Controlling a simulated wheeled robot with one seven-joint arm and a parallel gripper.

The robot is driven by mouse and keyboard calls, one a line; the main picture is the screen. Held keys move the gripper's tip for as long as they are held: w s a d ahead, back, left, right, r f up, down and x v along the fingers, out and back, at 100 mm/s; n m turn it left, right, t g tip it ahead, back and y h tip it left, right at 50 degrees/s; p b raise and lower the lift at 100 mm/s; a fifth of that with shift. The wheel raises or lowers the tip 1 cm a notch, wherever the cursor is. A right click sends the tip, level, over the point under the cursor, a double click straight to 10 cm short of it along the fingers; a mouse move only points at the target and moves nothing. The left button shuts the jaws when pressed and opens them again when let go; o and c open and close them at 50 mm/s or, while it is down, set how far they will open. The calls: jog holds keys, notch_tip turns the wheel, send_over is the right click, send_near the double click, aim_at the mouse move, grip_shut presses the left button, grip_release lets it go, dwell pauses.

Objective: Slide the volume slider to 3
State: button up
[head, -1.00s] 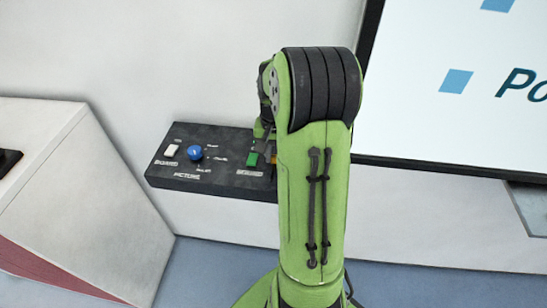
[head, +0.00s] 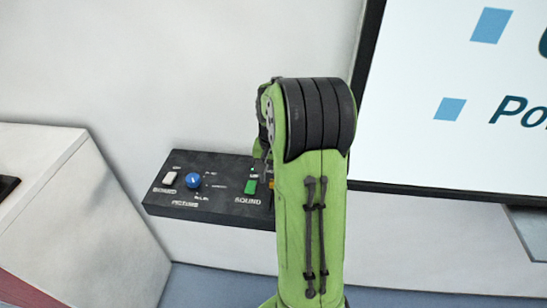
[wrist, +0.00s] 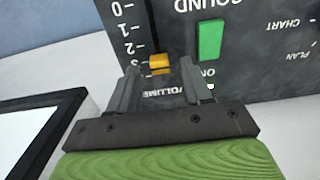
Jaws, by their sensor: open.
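My gripper (wrist: 160,80) is open, with one finger on each side just below the knob. I cannot tell whether either finger touches it. In the head view my green arm hides most of the slider, and only a sliver of orange (head: 271,184) shows at the arm's left edge.
The dark control panel (head: 222,207) on the white wall carries a green sound switch (head: 250,186), a blue picture knob (head: 193,180) and a white switch (head: 169,178). A large screen (head: 450,130) is at the right, and a white cabinet (head: 80,200) is at the left.

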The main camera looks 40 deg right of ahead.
notch_tip(320, 180, up, 14)
jog(key=p, duration=0.2)
jog(key=shift+r+p, duration=0.2)
jog(key=shift+p, duration=0.15)
jog(key=shift+a, duration=0.1)
jog(key=s+a+r+n+t, duration=0.1)
jog(key=s+a+r+n, duration=0.15)
jog(key=a, duration=0.55)
jog(key=s+a+f+n+t, duration=0.2)
jog(key=s+a+n+t, duration=0.2)
jog(key=s+a+n, duration=0.4)
jog(key=s+a, duration=0.3)
jog(key=a, duration=0.3)
jog(key=shift+s+a+t, duration=0.2)
jog(key=shift+a+t, duration=0.1)
jog(key=shift+a, duration=0.05)
